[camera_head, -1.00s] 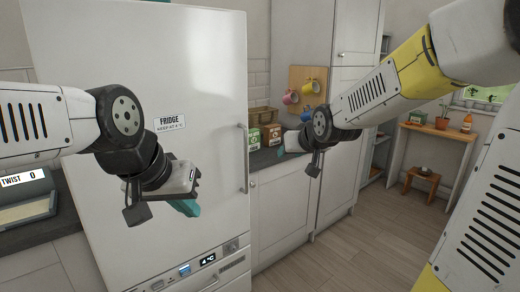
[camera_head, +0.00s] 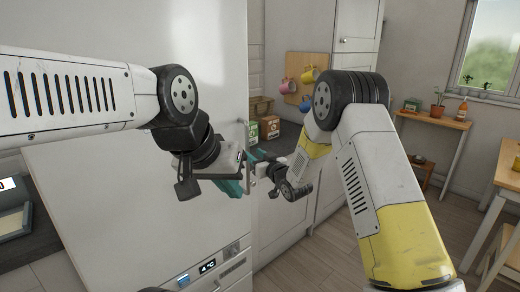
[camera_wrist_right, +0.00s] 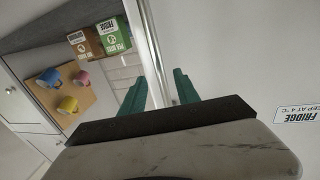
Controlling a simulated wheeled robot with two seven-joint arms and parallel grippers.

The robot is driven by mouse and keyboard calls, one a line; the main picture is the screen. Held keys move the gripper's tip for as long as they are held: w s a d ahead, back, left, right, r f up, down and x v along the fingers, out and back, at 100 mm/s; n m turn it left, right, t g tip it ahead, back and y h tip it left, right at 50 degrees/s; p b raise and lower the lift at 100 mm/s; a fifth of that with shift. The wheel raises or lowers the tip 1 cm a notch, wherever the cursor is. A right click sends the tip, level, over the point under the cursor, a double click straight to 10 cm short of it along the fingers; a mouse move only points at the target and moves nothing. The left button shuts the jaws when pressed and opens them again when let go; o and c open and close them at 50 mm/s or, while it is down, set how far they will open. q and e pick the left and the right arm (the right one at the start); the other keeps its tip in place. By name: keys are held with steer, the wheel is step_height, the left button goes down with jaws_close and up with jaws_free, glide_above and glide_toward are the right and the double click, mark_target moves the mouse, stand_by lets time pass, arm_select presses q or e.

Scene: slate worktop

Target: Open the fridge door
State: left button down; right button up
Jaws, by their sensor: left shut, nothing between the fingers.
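The white fridge door (camera_head: 130,220) fills the left half of the head view and looks closed. Its upright metal handle (camera_head: 246,136) is at the door's right edge, partly hidden by my grippers. In the right wrist view the handle (camera_wrist_right: 154,55) runs down between the two teal fingers of my right gripper (camera_wrist_right: 160,92). These fingers are apart, with a gap on both sides of the bar; I cannot tell if either touches it. My left gripper (camera_head: 233,187) is shut and empty, in front of the door just left of the handle. The right gripper (camera_head: 258,157) shows just beyond it.
Green and brown boxes (camera_head: 270,128) stand on the counter right of the fridge, below a wooden board (camera_head: 297,75) with mugs. Cabinets are right of the fridge. A side table (camera_head: 435,120) and a wooden table (camera_head: 508,175) stand further right, with open floor between.

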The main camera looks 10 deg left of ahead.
mark_target(248, 150)
steer(key=x, duration=0.6)
steer(key=shift+w, duration=0.1)
steer(key=shift+c, duration=0.5)
jaws_close()
stand_by(0.8)
